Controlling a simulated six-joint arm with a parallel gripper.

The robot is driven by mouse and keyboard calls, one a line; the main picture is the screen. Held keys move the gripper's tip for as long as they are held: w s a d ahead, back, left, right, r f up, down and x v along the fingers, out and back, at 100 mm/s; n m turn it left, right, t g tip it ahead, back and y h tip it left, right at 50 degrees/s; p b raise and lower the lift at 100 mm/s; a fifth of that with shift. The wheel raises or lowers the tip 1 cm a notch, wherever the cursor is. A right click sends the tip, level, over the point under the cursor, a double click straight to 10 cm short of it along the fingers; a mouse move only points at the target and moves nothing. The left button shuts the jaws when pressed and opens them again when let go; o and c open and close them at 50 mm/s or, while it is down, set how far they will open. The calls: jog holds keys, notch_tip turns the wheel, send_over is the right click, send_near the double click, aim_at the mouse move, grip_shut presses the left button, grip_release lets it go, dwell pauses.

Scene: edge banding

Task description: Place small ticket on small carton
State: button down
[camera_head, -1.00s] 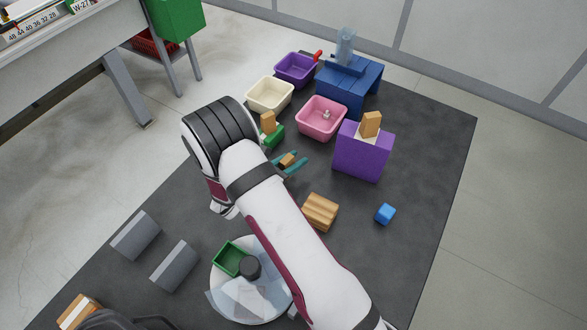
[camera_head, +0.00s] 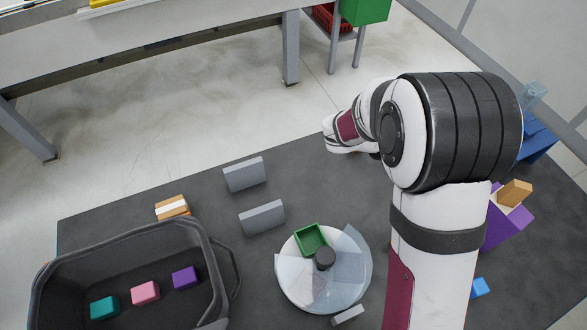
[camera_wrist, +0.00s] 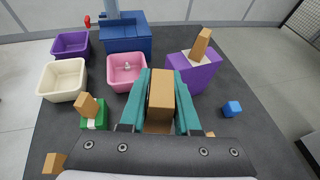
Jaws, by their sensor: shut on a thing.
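My gripper (camera_wrist: 160,80), with teal fingers, is shut on a tan block (camera_wrist: 161,97) in the wrist view; it may be the small ticket. A small green box (camera_wrist: 97,123) with a white band, perhaps the small carton, stands left of the fingers. A tilted tan piece (camera_wrist: 86,105) stands in its top. A larger purple box (camera_wrist: 195,77) with another tan piece (camera_wrist: 201,44) in its top stands beyond the fingers to the right. The purple box is partly visible in the head view (camera_head: 505,226). My arm hides the green box and my fingers there.
Pink (camera_wrist: 127,72), cream (camera_wrist: 63,80) and purple (camera_wrist: 71,45) bins and a blue stand (camera_wrist: 125,38) lie beyond. A blue cube (camera_wrist: 232,109) is at right. The head view shows grey blocks (camera_head: 262,217), a round plate (camera_head: 290,280) and a black crate (camera_head: 215,262).

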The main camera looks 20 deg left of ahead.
jog(key=s+a+f+m+g, duration=0.7)
jog(key=s+f+m+g, duration=0.15)
jog(key=m+g, duration=0.3)
jog(key=s+a+m+g+y, duration=0.2)
jog(key=a+m+y, duration=0.3)
jog(key=a, duration=0.3)
jog(key=s+a+m+g+y, duration=0.3)
jog(key=s+a+m+y, duration=0.2)
jog(key=a, duration=0.3)
jog(key=s+a+r+m+g+y, duration=0.1)
jog(key=s+a+m+g+y, duration=0.2)
jog(key=a, duration=0.5)
jog(key=shift+s+a+r+m+y, duration=0.1)
jog(key=shift+s+m+y, duration=0.05)
jog(key=shift+m+y, duration=0.8)
jog(key=a+r+m+t+y, duration=0.4)
jog(key=a+r+m+y, duration=0.3)
jog(key=a, duration=0.7)
send_over(158, 211)
jog(key=shift+n+g+h, duration=0.25)
jog(key=shift+n, duration=0.05)
jog(key=f, duration=1)
jog(key=shift+w+d+f, duration=0.1)
jog(key=shift+w+d, duration=0.1)
jog(key=shift+d, duration=0.1)
jog(key=shift+s+a+f, duration=0.1)
jog(key=shift+a+f, duration=0.05)
jog(key=shift+f, duration=0.95)
jog(key=shift+s+a+f, duration=0.1)
jog(key=shift+f, duration=0.95)
